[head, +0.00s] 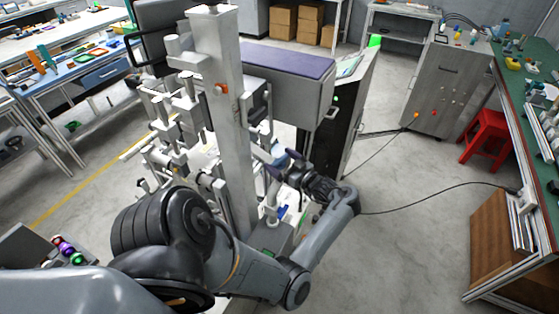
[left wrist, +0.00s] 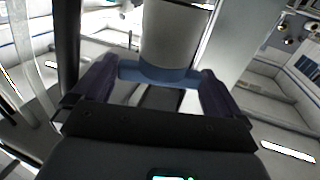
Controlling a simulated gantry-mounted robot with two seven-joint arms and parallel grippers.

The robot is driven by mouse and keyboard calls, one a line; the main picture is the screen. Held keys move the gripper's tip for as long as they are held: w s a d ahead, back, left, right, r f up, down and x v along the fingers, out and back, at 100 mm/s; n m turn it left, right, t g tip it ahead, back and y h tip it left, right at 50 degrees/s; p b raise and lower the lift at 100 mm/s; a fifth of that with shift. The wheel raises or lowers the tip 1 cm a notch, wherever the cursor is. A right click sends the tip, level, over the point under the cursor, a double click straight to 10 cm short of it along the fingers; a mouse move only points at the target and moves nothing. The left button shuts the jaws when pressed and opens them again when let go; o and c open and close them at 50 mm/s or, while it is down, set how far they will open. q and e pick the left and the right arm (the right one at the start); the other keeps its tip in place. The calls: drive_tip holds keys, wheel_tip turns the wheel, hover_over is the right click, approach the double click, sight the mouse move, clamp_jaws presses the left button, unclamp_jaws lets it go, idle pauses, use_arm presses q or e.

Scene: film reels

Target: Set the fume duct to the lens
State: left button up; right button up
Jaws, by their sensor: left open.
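My left gripper (head: 284,163) is beside the tall grey upright of the machine, its arm reaching in from the lower left. In the left wrist view the two dark fingers of the gripper (left wrist: 157,82) stand apart. A light grey cylinder with a blue collar (left wrist: 172,36) shows between and beyond them; it looks like the fume duct. I cannot tell whether the fingers touch the collar. In the head view this part is mostly hidden beside the upright and gripper. I cannot pick out the lens for certain. My right gripper is not in view.
The grey upright (head: 222,110) stands just left of my left gripper, with several rollers (head: 170,110) behind it. A large grey housing with a purple top (head: 290,62) is above and behind. A red stool (head: 486,136) and green-topped bench are right; the floor between is mostly clear except cables.

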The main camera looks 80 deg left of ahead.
use_arm(q)
drive_tip(key=b+v, duration=0.1)
drive_tip(key=v, duration=0.9)
drive_tip(key=shift+a, duration=0.15)
